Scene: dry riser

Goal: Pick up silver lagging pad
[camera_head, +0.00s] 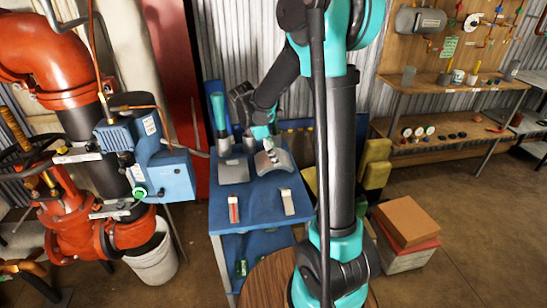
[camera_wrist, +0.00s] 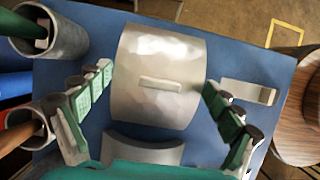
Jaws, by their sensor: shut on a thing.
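The silver lagging pad (camera_wrist: 160,60) is a curved, dented metallic sheet with a small raised bar in its middle. It shows over the blue bench top in the wrist view and at the back right of the blue trolley in the head view (camera_head: 284,162). My gripper (camera_wrist: 157,80) has its green-padded fingers at the pad's left and right edges, shut on it. In the head view my gripper (camera_head: 268,144) is at the pad from above. I cannot tell whether the pad is clear of the top.
A second curved silver piece (camera_wrist: 143,149) lies close by. Metal cups (camera_wrist: 48,38) with handles stand at the left. Two small blocks, one red and white (camera_head: 233,208) and one pale (camera_head: 288,202), lie on the front of the blue trolley (camera_head: 260,204). Orange pipework (camera_head: 75,235) stands left.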

